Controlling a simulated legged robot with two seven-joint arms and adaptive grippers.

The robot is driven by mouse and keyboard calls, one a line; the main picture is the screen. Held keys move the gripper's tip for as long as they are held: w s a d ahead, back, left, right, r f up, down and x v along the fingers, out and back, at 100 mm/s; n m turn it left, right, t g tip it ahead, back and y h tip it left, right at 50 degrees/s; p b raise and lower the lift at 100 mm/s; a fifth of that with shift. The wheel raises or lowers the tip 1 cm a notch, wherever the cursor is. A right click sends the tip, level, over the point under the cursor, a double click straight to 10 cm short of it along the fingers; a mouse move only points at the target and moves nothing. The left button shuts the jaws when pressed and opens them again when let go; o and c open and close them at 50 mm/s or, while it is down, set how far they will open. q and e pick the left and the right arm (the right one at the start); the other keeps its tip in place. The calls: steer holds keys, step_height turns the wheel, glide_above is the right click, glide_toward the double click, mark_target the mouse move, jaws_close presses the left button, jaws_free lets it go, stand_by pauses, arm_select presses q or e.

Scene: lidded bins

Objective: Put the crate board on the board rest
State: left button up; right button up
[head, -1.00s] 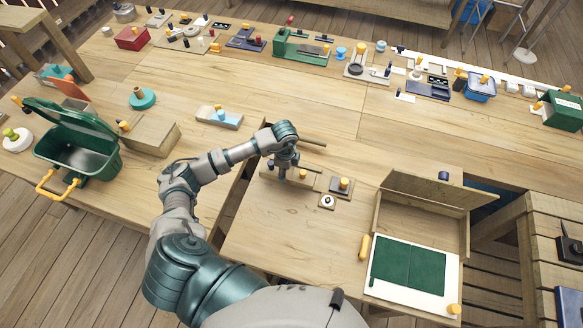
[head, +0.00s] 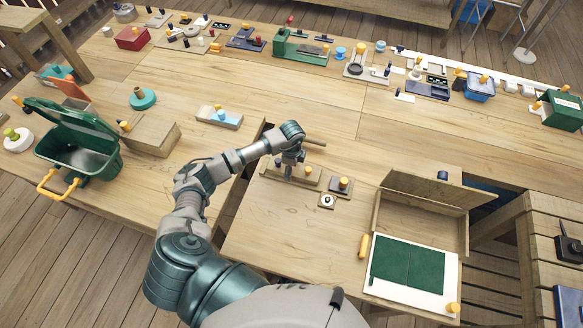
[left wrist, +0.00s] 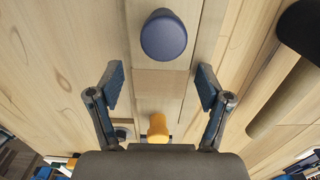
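My left gripper (head: 289,175) is low over a long wooden piece (head: 308,180) with knobs on the middle table. The left wrist view shows the gripper (left wrist: 160,88) open, its two fingers wide apart. A dark blue round knob (left wrist: 163,35) lies ahead between the finger lines, and nothing is held. An orange knob (left wrist: 158,127) is nearer the palm. A wooden crate (head: 412,222) stands at right with a raised wooden board (head: 430,188) along its back. I cannot tell which piece is the crate board or the board rest. My right gripper is out of view.
A white panel with green pads (head: 407,265) lies before the crate. A green lidded bin (head: 80,148) stands left. The table front is clear.

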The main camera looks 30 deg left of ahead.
arm_select(q)
step_height(320, 180, up, 12)
stand_by(0.7)
stand_by(0.4)
